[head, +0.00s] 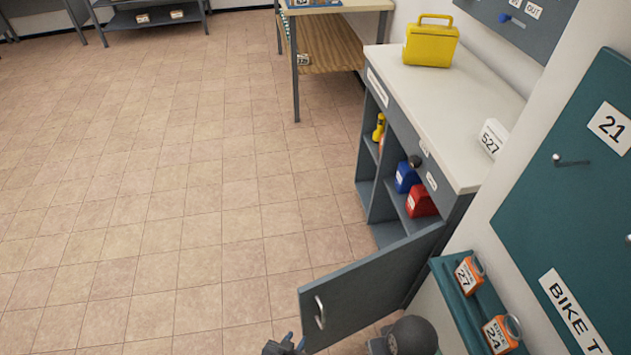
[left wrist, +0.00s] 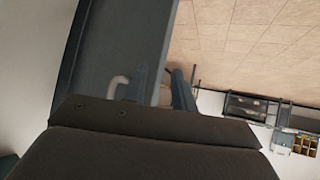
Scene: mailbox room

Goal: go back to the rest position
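My left gripper (head: 284,345) is at the bottom edge of the head view, just left of the open grey cabinet door (head: 375,290). Whether a finger touches the door cannot be told. My right gripper is not in view.
The grey cabinet (head: 440,110) holds a blue item (head: 406,177) and a red item (head: 421,201). A yellow box (head: 430,43) stands on top. The tiled floor (head: 150,180) at the left is clear.

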